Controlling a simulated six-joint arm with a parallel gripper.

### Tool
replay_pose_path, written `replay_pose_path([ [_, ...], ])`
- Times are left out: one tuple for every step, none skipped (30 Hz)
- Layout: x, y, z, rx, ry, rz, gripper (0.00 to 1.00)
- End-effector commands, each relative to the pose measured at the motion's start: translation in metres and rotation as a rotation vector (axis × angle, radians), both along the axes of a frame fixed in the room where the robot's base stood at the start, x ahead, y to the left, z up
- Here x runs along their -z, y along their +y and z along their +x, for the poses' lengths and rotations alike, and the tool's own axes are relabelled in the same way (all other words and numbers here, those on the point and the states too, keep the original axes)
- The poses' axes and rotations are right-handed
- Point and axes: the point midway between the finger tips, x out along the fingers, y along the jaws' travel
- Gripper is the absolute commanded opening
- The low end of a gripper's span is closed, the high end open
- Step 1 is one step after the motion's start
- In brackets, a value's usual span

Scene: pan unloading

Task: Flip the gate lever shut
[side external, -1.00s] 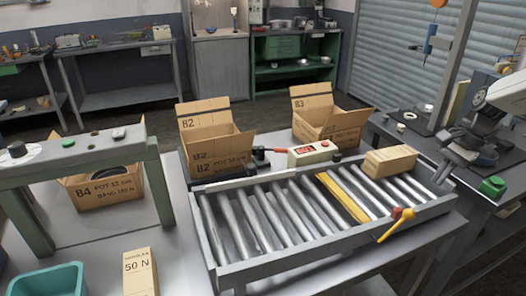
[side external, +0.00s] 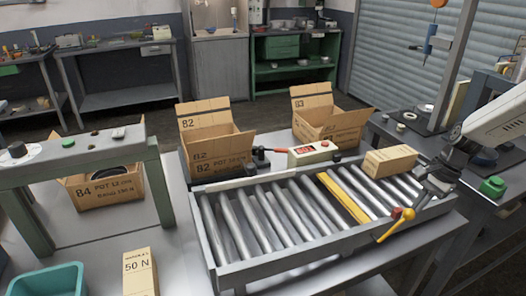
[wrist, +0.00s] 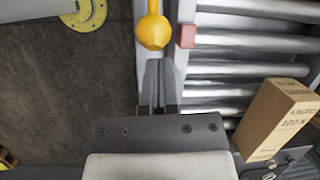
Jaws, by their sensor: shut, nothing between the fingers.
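The gate lever (side external: 391,228) is yellow with a rounded end, mounted at the conveyor's near rail beside a small red block (side external: 396,213). Its arm slants down and left, outside the rail, in the side view. In the wrist view the yellow knob (wrist: 153,33) is just ahead of the fingertips, with the red block (wrist: 187,37) to its right. My gripper (side external: 416,207) is shut and empty, low at the near rail, just right of the lever. The wrist view shows the fingers (wrist: 158,66) together; whether they touch the knob is unclear. A yellow bar (side external: 342,198) lies across the rollers.
A carton (side external: 390,160) stands on the rollers (side external: 265,220), close to my gripper; it also shows in the wrist view (wrist: 273,120). A green button (side external: 493,187) is at right.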

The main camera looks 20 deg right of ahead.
Motion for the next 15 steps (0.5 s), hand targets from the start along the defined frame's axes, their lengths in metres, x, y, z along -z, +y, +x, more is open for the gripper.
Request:
replay_pose_path([
  [0.005,0.002,0.0,-0.001,0.003,0.001,0.0],
  [0.008,0.003,0.0,0.0,0.003,0.001,0.0],
  [0.01,0.004,0.0,0.0,0.002,0.001,0.0],
  [0.012,0.004,0.0,0.0,0.002,0.0,0.0],
  [0.013,0.005,0.0,0.0,0.002,0.0,0.0],
  [0.015,0.005,0.001,0.0,0.002,0.001,0.0],
  [0.016,0.006,0.0,0.0,0.002,0.001,0.0],
  [0.017,0.006,0.001,0.0,0.002,0.001,0.0],
  [0.017,0.006,0.001,0.0,0.001,0.001,0.0],
  [0.017,0.006,0.001,0.001,0.001,0.0,0.0],
  [0.017,0.006,0.001,0.001,0.001,0.0,0.0],
  [0.017,0.006,0.001,0.001,0.001,0.0,0.0],
  [0.017,0.006,0.001,0.001,0.001,0.0,0.0],
  [0.017,0.006,0.001,0.001,0.001,0.0,0.0],
  [0.017,0.006,0.001,0.0,0.001,0.0,0.0],
])
